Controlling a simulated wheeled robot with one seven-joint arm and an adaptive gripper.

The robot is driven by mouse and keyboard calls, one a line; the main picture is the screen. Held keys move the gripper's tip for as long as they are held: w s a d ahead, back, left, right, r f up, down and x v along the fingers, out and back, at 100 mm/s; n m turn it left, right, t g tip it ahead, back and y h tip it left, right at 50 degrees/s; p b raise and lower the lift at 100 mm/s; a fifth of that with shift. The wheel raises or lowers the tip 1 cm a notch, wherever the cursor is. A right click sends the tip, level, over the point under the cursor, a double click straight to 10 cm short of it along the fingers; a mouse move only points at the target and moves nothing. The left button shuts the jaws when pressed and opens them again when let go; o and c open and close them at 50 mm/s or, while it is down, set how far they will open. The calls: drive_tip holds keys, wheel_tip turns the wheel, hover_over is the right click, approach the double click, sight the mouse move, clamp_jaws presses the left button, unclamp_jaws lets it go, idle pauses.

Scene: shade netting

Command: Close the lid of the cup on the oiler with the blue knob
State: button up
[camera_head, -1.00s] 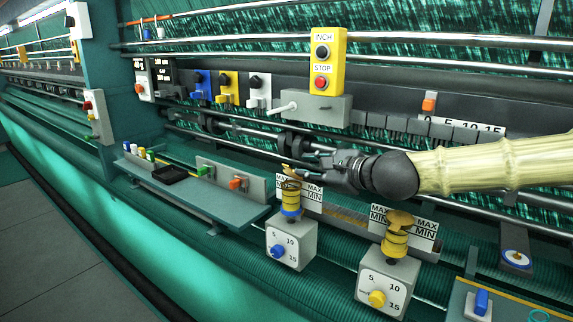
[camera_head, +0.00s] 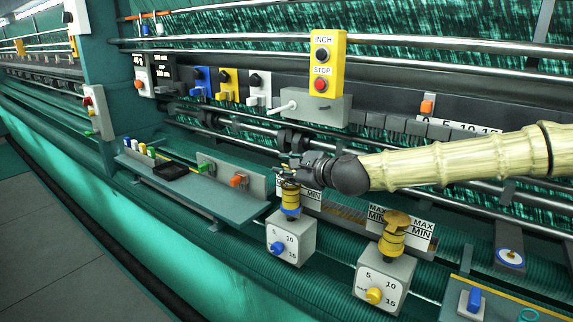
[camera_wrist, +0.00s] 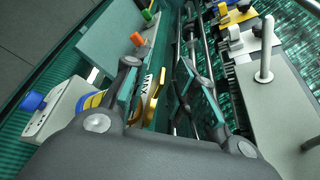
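In the wrist view the brass-coloured lid (camera_wrist: 154,95) stands raised between my spread fingers (camera_wrist: 172,85), closer to the left one. I cannot tell whether a finger touches it. The blue knob also shows in the wrist view (camera_wrist: 33,101), left of the gripper.
A second oiler with a yellow knob (camera_head: 374,296) and its own brass lid (camera_head: 397,220) stands to the right. A MAX/MIN plate (camera_head: 312,197) is behind the blue-knob cup. Rails and a grey switch box (camera_head: 316,107) are behind.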

drive_tip(key=shift+w+a+f, duration=0.1)
drive_tip(key=shift+w+a, duration=0.05)
drive_tip(key=shift+w, duration=0.05)
drive_tip(key=shift+c, duration=0.2)
clamp_jaws()
drive_tip(key=shift+f, duration=0.1)
